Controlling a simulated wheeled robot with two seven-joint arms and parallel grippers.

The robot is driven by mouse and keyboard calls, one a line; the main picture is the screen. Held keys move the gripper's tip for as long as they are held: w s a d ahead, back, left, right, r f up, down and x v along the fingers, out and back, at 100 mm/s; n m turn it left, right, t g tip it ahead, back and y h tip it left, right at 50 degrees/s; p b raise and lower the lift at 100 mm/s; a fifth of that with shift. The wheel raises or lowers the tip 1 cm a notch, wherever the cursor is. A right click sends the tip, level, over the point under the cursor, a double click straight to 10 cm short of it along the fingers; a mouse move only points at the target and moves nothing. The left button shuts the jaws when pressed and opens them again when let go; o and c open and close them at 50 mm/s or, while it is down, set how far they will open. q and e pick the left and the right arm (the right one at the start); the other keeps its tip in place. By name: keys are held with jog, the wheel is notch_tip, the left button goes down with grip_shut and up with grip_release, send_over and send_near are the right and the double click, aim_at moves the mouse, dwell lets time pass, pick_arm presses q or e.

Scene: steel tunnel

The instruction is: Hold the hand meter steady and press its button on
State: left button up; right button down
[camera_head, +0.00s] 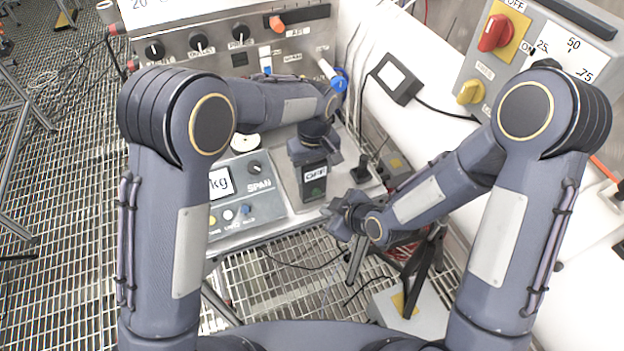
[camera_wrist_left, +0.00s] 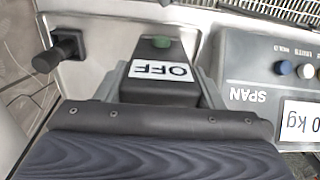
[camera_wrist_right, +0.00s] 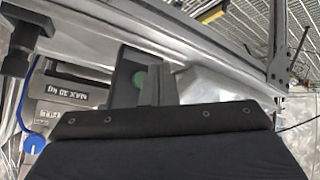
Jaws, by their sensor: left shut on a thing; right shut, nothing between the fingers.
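The hand meter (camera_head: 314,187) is a dark upright box with a white label reading OFF and a green round button (camera_head: 316,194) below it. In the left wrist view the meter (camera_wrist_left: 161,56) shows its OFF label and green button (camera_wrist_left: 161,42). My left gripper (camera_head: 313,157) is shut on the meter's upper part from above; its fingers flank the body. My right gripper (camera_head: 330,209) is shut and empty, just right of the meter's lower front. In the right wrist view its fingertips (camera_wrist_right: 158,75) are close to the green button (camera_wrist_right: 138,79); contact cannot be told.
A scale unit (camera_head: 245,195) with a kg display and SPAN knob stands left of the meter on the steel bench. A panel with several knobs (camera_head: 240,45) is behind. A dark post with a handle (camera_head: 372,165) stands to the right. Open grating (camera_head: 285,270) lies in front.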

aim_at(312, 197)
jog(key=shift+w+a, duration=0.3)
jog(key=shift+w, duration=0.35)
jog(key=shift+w+a, duration=0.25)
jog(key=shift+w, duration=0.35)
jog(key=shift+w, duration=0.15)
dwell(1.0)
jog(key=shift+w+a, duration=0.2)
jog(key=shift+w, duration=0.1)
jog(key=shift+s, duration=0.1)
jog(key=shift+s+d, duration=0.2)
jog(key=shift+s, duration=0.25)
jog(key=s, duration=0.1)
jog(key=s+d, duration=0.1)
jog(key=s, duration=0.1)
jog(key=s+d, duration=0.1)
jog(key=s, duration=0.1)
jog(key=shift+s+d, duration=0.15)
jog(key=shift+d, duration=0.1)
dwell(0.3)
dwell(0.4)
